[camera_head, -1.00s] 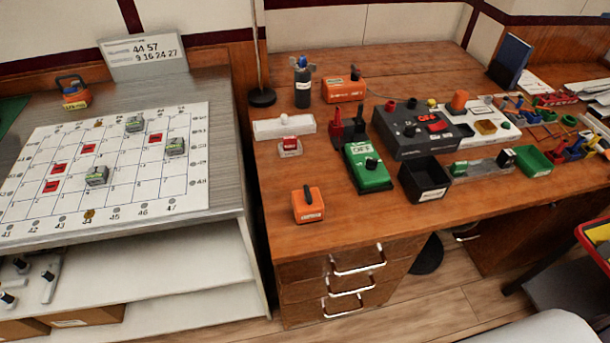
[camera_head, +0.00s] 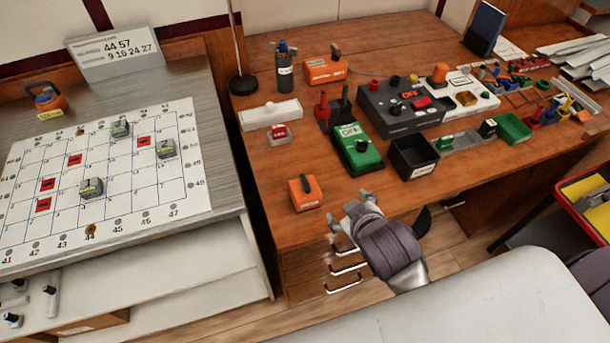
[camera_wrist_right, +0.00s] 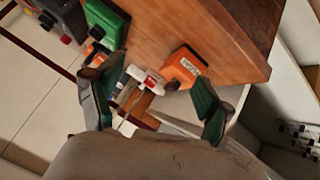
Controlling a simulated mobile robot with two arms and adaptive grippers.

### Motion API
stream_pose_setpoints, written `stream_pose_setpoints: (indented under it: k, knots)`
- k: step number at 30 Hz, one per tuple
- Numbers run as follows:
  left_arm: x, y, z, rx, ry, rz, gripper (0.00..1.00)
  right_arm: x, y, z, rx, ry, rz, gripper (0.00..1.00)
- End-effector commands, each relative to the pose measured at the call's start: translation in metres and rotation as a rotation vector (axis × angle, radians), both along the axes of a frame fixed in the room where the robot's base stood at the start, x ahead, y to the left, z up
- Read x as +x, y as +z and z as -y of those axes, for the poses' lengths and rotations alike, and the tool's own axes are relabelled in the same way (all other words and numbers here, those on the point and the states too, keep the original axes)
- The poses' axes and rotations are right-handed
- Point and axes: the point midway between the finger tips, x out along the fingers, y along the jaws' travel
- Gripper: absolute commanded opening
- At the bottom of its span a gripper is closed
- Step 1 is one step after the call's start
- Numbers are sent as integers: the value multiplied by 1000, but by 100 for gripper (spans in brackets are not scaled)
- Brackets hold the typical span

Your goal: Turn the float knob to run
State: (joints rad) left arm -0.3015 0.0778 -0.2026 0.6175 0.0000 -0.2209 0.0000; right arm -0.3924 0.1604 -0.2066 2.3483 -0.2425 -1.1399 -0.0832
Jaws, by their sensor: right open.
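Several boxes with knobs stand on the wooden desk; I cannot tell from the small labels which has the float knob. An orange box (camera_head: 306,193) with a dark lever on top sits near the front edge; the orange box in the wrist view (camera_wrist_right: 181,66) appears to be this one. A green box (camera_head: 357,150) marked OFF has a black knob. Another orange box (camera_head: 325,69) with a knob stands at the back. My right gripper (camera_head: 352,211) is open and empty by the desk's front edge, right of the front orange box; its fingers show in the wrist view (camera_wrist_right: 155,75). My left gripper is out of view.
A dark control box (camera_head: 400,105), a black bin (camera_head: 413,157) and a green bin (camera_head: 514,128) stand right on the desk (camera_head: 270,170). A white block with a red piece (camera_head: 279,135) is left. A gridded board (camera_head: 110,190) lies on the left table.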

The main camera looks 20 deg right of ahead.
Motion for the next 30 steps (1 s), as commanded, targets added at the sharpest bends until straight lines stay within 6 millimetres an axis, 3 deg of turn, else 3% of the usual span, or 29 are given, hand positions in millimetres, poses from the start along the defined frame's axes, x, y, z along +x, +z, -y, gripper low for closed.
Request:
stream_pose_setpoints:
  k: [1,3,8,10,14,17,19,21,24,26,27,30]
  knots:
    - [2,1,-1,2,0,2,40,21,24,-2,-44,31,103,79]
    - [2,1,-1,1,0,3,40,45,52,-7,-109,76,236,79]
    - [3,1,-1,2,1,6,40,92,125,-29,-290,203,560,79]
    - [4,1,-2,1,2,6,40,108,162,-47,-394,279,728,79]
    - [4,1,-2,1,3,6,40,119,239,-104,-656,479,1103,79]
    - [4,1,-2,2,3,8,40,106,280,-162,-902,682,1402,79]
    - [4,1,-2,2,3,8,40,90,290,-202,-1082,845,1591,79]
    - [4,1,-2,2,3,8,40,71,284,-237,-1267,1029,1761,79]
    - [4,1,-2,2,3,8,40,51,253,-271,-1530,1335,1955,79]
    - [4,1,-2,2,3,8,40,46,224,-279,-1681,1552,2034,79]
    - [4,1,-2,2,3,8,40,45,203,-278,1692,-1632,-1967,79]
    - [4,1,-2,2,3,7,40,56,151,-253,1489,-1638,-1547,79]
